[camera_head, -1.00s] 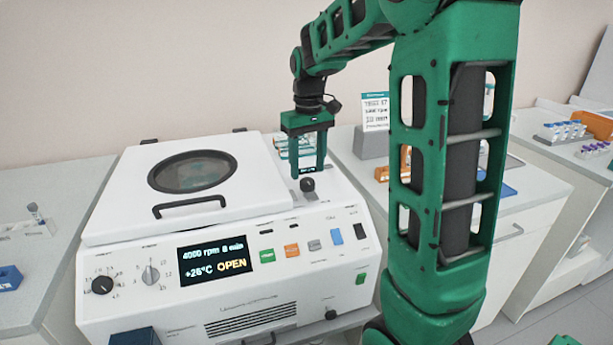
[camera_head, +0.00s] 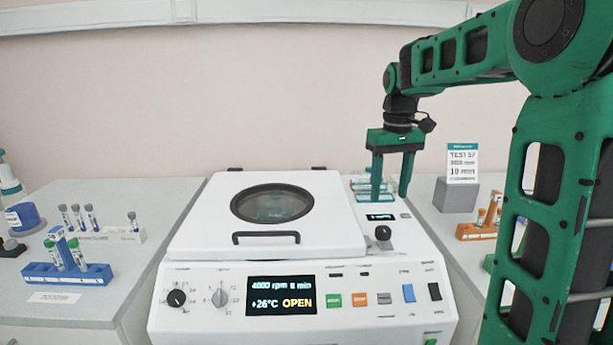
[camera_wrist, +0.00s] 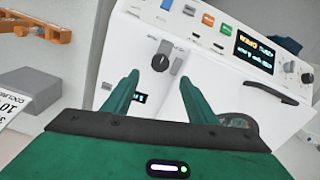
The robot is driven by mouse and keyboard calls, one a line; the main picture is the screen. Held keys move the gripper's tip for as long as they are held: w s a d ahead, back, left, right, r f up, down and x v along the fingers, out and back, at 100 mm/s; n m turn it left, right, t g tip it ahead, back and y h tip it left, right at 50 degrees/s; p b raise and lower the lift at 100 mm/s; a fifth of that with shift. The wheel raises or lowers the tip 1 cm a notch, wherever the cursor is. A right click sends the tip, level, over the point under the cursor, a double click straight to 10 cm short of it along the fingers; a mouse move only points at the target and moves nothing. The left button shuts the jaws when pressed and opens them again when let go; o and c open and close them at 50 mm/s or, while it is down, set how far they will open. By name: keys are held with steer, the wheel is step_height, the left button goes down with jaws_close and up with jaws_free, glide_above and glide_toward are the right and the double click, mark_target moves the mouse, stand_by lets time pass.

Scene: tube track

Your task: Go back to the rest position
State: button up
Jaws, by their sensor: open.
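My gripper (camera_head: 390,178) is green and open, with nothing between its fingers. It points down above the right side of the white centrifuge (camera_head: 190,240), near a small display and a black knob (camera_head: 383,233). In the wrist view my gripper (camera_wrist: 157,85) also shows two spread fingers with the knob (camera_wrist: 161,60) just beyond them. The centrifuge lid (camera_head: 205,225) is down, with a round window and a dark handle. Its screen (camera_head: 281,296) reads 4000 rpm, +26°C and OPEN.
A blue rack (camera_head: 68,276) with tubes stands on the left bench, with more tubes behind it. A grey block (camera_head: 456,196) with a printed card (camera_head: 462,163) and an orange rack (camera_head: 480,231) stand on the right. The space above the lid is clear.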

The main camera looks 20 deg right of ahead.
steer(key=shift+s, duration=0.1)
steer(key=s+f+m, duration=0.3)
steer(key=s+f, duration=0.2)
steer(key=s, duration=0.9)
steer(key=s+a+f+m, duration=0.1)
steer(key=s+f+m, duration=0.2)
steer(key=s, duration=1.2)
step_height(320, 180, down, 4)
steer(key=shift+r, duration=0.2)
steer(key=shift+w+f, duration=0.25)
steer(key=shift+w, duration=0.35)
